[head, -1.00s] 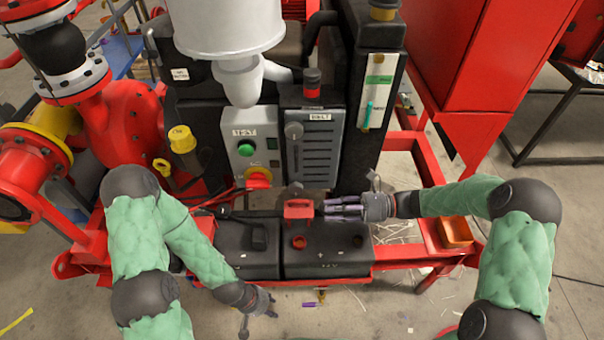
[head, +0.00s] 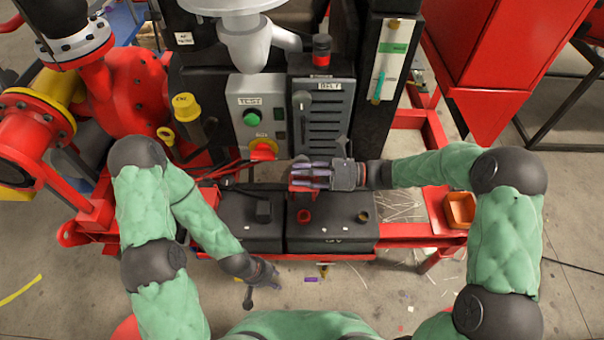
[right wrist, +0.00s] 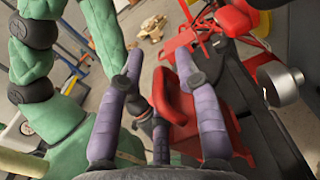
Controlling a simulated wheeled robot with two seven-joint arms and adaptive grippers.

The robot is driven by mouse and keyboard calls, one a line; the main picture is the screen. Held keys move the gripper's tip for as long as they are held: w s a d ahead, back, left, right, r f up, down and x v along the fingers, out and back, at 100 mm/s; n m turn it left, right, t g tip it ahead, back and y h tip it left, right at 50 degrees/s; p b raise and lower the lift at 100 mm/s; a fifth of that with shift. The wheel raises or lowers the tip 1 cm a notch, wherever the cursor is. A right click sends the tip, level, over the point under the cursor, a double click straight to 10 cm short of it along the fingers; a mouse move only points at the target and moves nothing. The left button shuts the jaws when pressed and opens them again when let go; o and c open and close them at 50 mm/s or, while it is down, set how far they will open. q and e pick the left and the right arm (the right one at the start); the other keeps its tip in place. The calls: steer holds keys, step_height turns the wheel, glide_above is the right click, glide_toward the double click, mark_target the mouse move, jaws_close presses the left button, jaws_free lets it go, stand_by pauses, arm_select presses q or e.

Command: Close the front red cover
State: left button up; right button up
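The front red cover (head: 300,188) stands raised behind the red-ringed terminal (head: 304,215) on the black battery (head: 333,232). In the head view the purple fingers of my right gripper (head: 300,175) partly hide it. In the right wrist view the red cover (right wrist: 178,100) shows between the spread fingers of my right gripper (right wrist: 158,68), which is open. I cannot tell whether a finger touches the cover. My left gripper (head: 262,290) hangs low in front of the skid, fingers apart and empty.
The control panel with a green button (head: 250,117) and red knob (head: 263,149) stands just behind the batteries. A second black battery (head: 250,230) sits to the left. An orange tray (head: 460,210) is on the frame's right. Open floor lies in front.

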steer(key=shift+a, duration=0.1)
jaws_close()
steer(key=shift+s+n, duration=0.25)
steer(key=shift+n, duration=0.05)
stand_by(0.5)
steer(key=shift+s+f+n+b, duration=1.05)
steer(key=shift+s+f+n, duration=0.45)
steer(key=shift+f, duration=0.8)
steer(key=shift+s+f+n+b, duration=1.05)
steer(key=shift+s+f+n, duration=0.4)
steer(key=shift+f, duration=0.9)
steer(key=shift+s+f+n+b, duration=1.05)
steer(key=shift+s+f+n, duration=0.45)
steer(key=shift+f, duration=0.9)
